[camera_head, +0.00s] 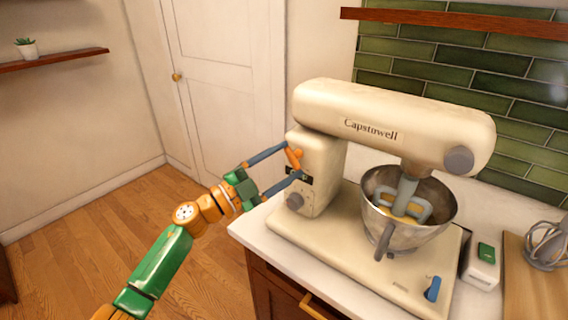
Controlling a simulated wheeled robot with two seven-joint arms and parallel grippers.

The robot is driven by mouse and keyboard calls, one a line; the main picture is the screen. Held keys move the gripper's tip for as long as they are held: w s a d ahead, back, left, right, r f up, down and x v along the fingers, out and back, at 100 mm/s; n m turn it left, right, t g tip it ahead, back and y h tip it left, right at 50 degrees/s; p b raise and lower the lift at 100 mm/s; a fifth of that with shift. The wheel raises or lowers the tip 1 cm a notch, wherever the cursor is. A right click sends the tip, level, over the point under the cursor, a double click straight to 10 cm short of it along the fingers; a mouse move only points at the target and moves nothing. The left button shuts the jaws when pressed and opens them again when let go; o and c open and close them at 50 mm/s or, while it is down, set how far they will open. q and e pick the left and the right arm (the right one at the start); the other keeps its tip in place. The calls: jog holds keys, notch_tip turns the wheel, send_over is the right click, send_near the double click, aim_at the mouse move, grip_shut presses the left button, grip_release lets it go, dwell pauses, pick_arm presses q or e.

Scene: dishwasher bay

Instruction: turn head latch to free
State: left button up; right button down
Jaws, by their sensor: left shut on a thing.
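A cream stand mixer (390,110) marked "Capstowell" stands on the white counter, its head level over the bowl. My left gripper (293,162) reaches in from the left to the rear column of the mixer. The fingers cover that part, so the latch's angle cannot be told. A blue lever (433,289) is at the front of the mixer base. My right gripper is not in view.
A steel bowl (402,236) with a grey beater (404,200) stands on the mixer base. A small white box with a green face (482,266) and a wire whisk (547,243) on a wooden board lie to the right. Open floor lies at left.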

pick_arm(q)
jog(key=m, duration=0.2)
jog(key=m+g+p, duration=0.1)
jog(key=m, duration=0.1)
jog(key=shift+r+y, duration=0.25)
jog(key=shift+y, duration=0.05)
jog(key=shift+m+g+y+p, duration=0.5)
jog(key=shift+m+g+p, duration=0.1)
jog(key=shift+m, duration=1.1)
jog(key=o, duration=1.3)
jog(key=shift+w, duration=0.1)
jog(key=shift+a, duration=0.1)
jog(key=b+v, duration=0.2)
jog(key=v, duration=0.5)
